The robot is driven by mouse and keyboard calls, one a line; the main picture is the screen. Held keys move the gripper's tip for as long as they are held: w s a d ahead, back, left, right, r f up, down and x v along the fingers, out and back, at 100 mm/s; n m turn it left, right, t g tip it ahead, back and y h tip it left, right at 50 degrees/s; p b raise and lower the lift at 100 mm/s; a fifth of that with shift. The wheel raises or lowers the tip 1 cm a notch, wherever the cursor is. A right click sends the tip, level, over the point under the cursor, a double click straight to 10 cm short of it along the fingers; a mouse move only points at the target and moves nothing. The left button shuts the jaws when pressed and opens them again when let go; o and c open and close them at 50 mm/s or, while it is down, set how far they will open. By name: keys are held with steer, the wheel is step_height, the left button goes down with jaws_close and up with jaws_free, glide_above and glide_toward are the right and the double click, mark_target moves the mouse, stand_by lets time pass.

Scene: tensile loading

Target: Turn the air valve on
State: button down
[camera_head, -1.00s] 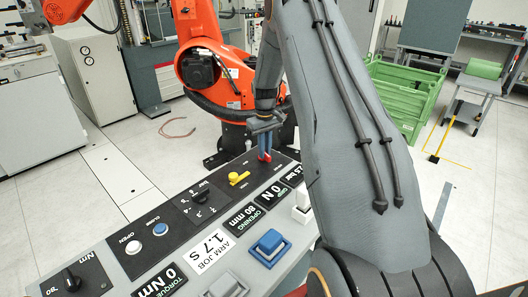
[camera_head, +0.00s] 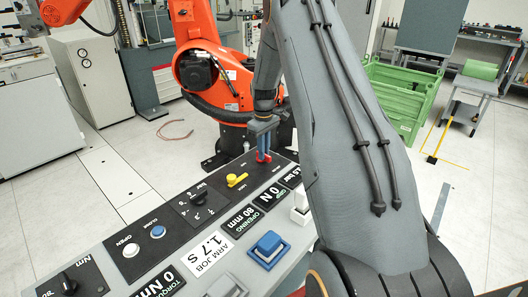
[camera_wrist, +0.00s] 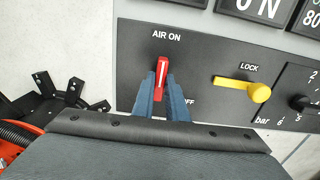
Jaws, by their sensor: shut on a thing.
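The air valve is a small red lever (camera_wrist: 161,76) on a black panel. In the wrist view it points up towards the words AIR ON, with a slight tilt. The word OFF is partly hidden to the lower right, behind a finger. My gripper (camera_wrist: 161,88) has its two blue-grey fingers around the lever, one on each side, shut on it. In the head view my gripper (camera_head: 262,148) reaches down to the red lever (camera_head: 267,157) at the far end of the console.
A yellow LOCK lever (camera_wrist: 242,86) sits right of the valve, with a black knob (camera_wrist: 304,103) beyond it. The console (camera_head: 175,222) also carries buttons, displays and a blue switch (camera_head: 269,244). An orange robot arm (camera_head: 205,75) stands behind the console.

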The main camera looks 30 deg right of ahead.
steer(key=c, duration=1.8)
jaws_free()
steer(key=shift+o, duration=0.2)
steer(key=shift+r, duration=0.1)
step_height(320, 180, up, 8)
steer(key=shift+f+b, duration=0.15)
steer(key=shift+b, duration=0.65)
steer(key=s+a+m, duration=0.1)
steer(key=s+a, duration=0.6)
steer(key=s, duration=0.3)
steer(key=s+a+r+m, duration=0.1)
steer(key=s+a, duration=0.6)
steer(key=s, duration=0.4)
steer(key=s+a+r+m, duration=0.1)
steer(key=s+a+m, duration=0.1)
steer(key=s+a, duration=0.5)
steer(key=s, duration=0.4)
steer(key=shift+a+r, duration=0.2)
steer(key=shift+a, duration=0.2)
